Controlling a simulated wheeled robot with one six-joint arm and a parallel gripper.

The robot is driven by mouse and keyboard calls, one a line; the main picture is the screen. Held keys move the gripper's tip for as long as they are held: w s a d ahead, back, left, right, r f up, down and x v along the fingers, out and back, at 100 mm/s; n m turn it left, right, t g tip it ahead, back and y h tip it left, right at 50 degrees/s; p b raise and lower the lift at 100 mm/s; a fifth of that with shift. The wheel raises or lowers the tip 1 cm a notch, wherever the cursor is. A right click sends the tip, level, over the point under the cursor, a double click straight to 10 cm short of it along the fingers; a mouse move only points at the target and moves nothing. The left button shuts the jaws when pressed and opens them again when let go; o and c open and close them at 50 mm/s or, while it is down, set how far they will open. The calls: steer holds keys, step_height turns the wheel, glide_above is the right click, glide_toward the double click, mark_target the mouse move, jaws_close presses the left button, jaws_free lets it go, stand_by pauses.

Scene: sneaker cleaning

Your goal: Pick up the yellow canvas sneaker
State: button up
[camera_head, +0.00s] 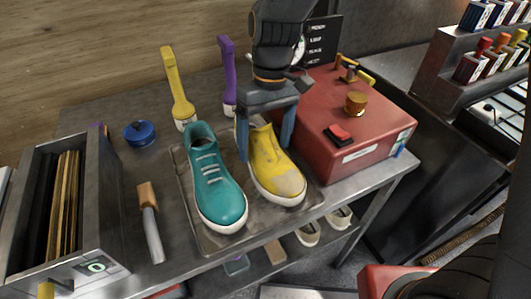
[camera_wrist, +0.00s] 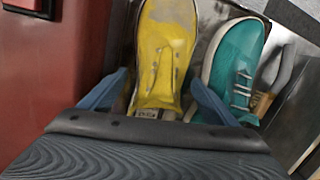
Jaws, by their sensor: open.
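The yellow canvas sneaker (camera_head: 274,172) has a white sole and a scuffed toe. It sits on a metal tray (camera_head: 222,240) with its toe toward the front edge of the table. My gripper (camera_head: 266,150) is open above its heel end, with one blue finger on each side of the shoe. In the wrist view the yellow sneaker (camera_wrist: 165,50) lies between and beyond the fingertips of my gripper (camera_wrist: 158,90). I cannot tell whether the fingers touch it. Part of the heel is hidden by the gripper.
A teal sneaker (camera_head: 213,180) stands close on the left, and a red box (camera_head: 350,115) on the right. A yellow brush (camera_head: 177,90) and a purple brush (camera_head: 227,75) stand behind. A blue round tin (camera_head: 139,133), a scraper (camera_head: 150,220) and a metal bin (camera_head: 100,200) are further left.

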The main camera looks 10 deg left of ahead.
steer(key=shift+s+f, duration=0.1)
steer(key=shift+f, duration=0.25)
steer(key=shift+c, duration=0.4)
steer(key=c, duration=1.3)
